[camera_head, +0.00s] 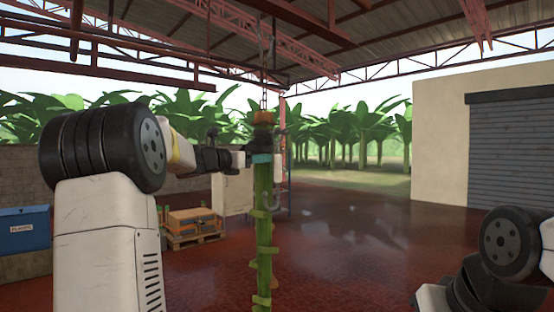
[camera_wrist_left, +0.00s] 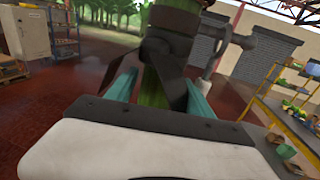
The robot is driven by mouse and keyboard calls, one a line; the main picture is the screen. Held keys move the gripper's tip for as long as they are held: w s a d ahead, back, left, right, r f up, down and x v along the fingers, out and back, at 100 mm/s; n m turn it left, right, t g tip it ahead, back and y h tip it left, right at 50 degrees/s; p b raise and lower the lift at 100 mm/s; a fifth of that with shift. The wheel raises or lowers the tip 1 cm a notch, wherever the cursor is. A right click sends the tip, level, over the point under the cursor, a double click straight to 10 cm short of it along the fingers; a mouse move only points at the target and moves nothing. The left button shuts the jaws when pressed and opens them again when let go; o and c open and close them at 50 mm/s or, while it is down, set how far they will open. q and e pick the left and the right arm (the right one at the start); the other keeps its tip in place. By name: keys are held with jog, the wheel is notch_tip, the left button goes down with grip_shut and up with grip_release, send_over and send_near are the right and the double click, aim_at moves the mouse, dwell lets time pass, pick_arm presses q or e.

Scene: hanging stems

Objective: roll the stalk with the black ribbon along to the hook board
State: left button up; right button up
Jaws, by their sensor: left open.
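A green stalk (camera_head: 264,210) hangs upright from a chain in the middle of the head view, with short yellow-green stubs along it. Dark material, which looks like the black ribbon (camera_head: 263,143), is around its upper part under a brown block. My left gripper (camera_head: 262,158) is at the stalk just below this dark part. In the left wrist view the stalk (camera_wrist_left: 153,88) stands between the two teal fingers of my left gripper (camera_wrist_left: 160,98), which are open. Dark strips (camera_wrist_left: 143,65) cross in front of it. My right gripper is not visible. I cannot identify the hook board for certain.
In the left wrist view a yellow shelf (camera_wrist_left: 285,115) stands right. Open floor lies right of the stalk.

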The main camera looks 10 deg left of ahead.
pick_arm(q)
jog(key=shift+x, duration=2.25)
grip_shut()
